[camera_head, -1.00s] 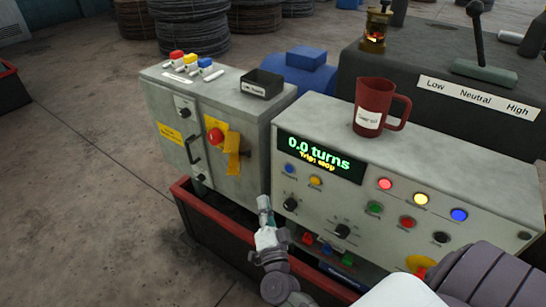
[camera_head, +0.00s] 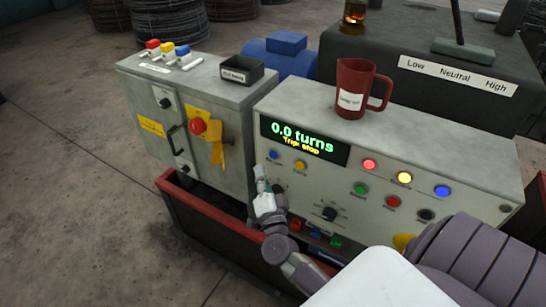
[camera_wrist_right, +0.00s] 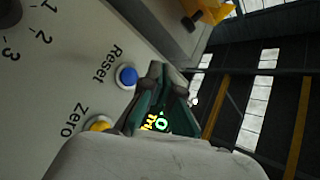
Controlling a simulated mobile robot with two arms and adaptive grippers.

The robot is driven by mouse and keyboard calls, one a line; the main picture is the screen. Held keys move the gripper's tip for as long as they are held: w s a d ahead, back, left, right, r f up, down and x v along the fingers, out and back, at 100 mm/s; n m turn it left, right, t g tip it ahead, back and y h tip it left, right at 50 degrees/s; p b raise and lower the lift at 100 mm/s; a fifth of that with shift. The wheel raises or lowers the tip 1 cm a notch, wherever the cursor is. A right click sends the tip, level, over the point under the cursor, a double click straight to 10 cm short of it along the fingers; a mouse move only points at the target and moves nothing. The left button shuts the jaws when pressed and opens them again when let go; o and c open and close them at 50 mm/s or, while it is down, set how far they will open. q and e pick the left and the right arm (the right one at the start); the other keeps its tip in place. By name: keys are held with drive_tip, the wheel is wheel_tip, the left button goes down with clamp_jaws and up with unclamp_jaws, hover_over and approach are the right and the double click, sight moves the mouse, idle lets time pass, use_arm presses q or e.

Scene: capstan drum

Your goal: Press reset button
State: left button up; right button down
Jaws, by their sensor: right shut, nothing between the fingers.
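The Reset button is the small blue button (camera_head: 273,155) at the left under the display on the grey control panel (camera_head: 450,195). In the right wrist view it is the blue button (camera_wrist_right: 127,76) beside the word "Reset". My right gripper (camera_head: 260,172) is shut and empty, just below and left of this button in the head view. In the wrist view its fingertips (camera_wrist_right: 166,80) are close to the right of the button; I cannot tell whether they touch it. The display (camera_head: 304,138) reads "0.0 turns" and a trip stop line. My left gripper is not in view.
A yellow Zero button (camera_head: 300,165) sits close to the blue one. A red mug (camera_head: 352,88) stands on the panel's top. Left is a grey cabinet (camera_head: 225,95) with a red emergency button (camera_head: 197,127). Knobs and coloured buttons fill the panel's front.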

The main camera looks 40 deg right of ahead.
sight(274, 155)
drive_tip(key=shift+w+d, duration=0.35)
drive_tip(key=shift+d, duration=0.45)
drive_tip(key=shift+w+d, duration=0.35)
drive_tip(key=shift+d, duration=0.45)
drive_tip(key=shift+d, duration=0.15)
drive_tip(key=shift+w+d, duration=0.15)
drive_tip(key=shift+d, duration=0.1)
drive_tip(key=shift+w+d, duration=0.15)
drive_tip(key=shift+d, duration=0.25)
idle(1.0)
drive_tip(key=shift+a, duration=0.1)
drive_tip(key=shift+s+a+p, duration=0.35)
drive_tip(key=shift+a, duration=0.35)
